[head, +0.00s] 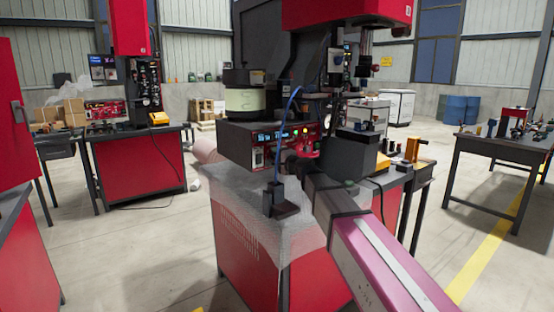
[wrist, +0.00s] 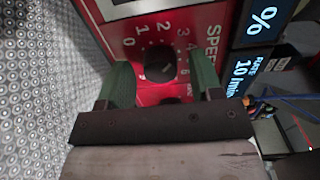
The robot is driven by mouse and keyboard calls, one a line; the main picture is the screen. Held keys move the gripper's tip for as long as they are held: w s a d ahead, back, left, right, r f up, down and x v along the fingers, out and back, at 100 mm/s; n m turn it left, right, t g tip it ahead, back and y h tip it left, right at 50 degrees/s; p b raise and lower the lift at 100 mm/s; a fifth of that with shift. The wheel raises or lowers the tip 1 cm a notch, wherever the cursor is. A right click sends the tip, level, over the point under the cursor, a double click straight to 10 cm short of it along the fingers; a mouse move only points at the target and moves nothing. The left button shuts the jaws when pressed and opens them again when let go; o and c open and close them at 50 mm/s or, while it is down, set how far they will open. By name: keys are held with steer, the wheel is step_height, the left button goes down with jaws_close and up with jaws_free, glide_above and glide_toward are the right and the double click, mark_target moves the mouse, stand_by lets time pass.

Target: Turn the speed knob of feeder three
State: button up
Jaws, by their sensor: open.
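The black speed knob (wrist: 159,64) sits on a red panel with a white number scale and the word SPEED beside it, in the wrist view. My gripper (wrist: 163,85) is open, with one green finger on each side of the knob. Whether the fingers touch it cannot be told. In the head view, the feeder's control panel (head: 262,136) with lit displays stands on the red machine, below a pale bowl (head: 245,100). My arm reaches to this panel from the lower right, and the fingers and knob cannot be made out there.
A blue display (wrist: 262,22) lies right of the knob in the wrist view. Grey dimpled metal plate (wrist: 40,80) is at the left. In the head view, a dark block with a blue cable (head: 278,200) stands on the machine's front ledge. Open floor (head: 140,245) lies left.

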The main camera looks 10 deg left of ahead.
steer(key=c, duration=0.9)
steer(key=shift+c, duration=0.2)
steer(key=shift+m, duration=2.9)
steer(key=o, duration=0.9)
steer(key=shift+o, duration=0.2)
steer(key=shift+s, duration=0.1)
